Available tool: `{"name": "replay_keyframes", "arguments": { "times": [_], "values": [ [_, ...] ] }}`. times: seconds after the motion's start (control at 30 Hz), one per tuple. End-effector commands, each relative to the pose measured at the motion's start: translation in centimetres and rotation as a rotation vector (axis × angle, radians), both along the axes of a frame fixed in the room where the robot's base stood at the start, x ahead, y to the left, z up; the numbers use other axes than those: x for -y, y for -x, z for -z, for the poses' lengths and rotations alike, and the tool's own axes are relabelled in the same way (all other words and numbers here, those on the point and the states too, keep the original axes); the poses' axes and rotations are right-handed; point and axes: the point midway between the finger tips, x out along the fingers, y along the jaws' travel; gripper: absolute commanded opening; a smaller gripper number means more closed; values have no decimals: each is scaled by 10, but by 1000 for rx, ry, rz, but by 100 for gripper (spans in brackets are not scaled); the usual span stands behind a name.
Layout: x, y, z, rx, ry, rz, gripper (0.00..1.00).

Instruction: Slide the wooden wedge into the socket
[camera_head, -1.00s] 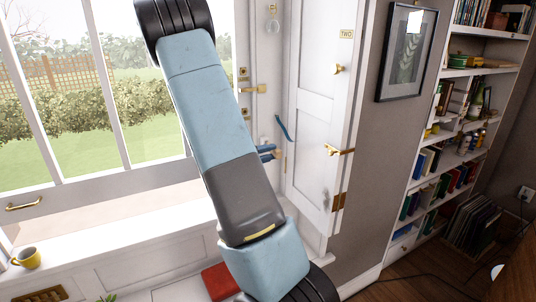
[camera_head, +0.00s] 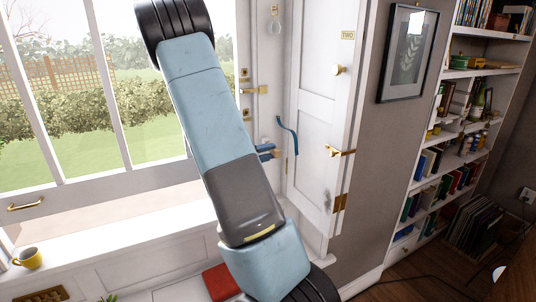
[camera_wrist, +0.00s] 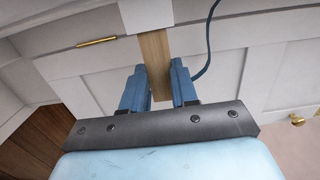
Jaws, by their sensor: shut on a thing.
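The wooden wedge (camera_wrist: 156,58) is a flat, light-brown strip between the two blue fingers of my gripper (camera_wrist: 157,72) in the wrist view. My gripper is shut on it. The wedge's far end meets the lower edge of a white block (camera_wrist: 146,14), which may be the socket; I cannot tell whether the end is inside it or only against it. In the head view, my gripper's blue fingers (camera_head: 267,153) show beside the white door, partly behind my arm, and the wedge cannot be made out there.
A blue cord (camera_wrist: 211,45) curves close to the right finger and also shows in the head view (camera_head: 291,130). White panelling surrounds the gripper. A brass bar (camera_wrist: 96,42) lies to its left. The half-open white door (camera_head: 318,120) has brass handles. A bookcase (camera_head: 450,150) stands at right.

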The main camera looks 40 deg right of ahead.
Motion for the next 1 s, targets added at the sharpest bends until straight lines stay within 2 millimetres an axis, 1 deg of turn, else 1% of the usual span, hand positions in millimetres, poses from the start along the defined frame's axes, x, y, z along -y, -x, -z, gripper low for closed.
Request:
{"name": "replay_keyframes", "arguments": {
  "times": [1.0],
  "values": [
    [5,-20,0,0,0,0,0]
  ]
}}
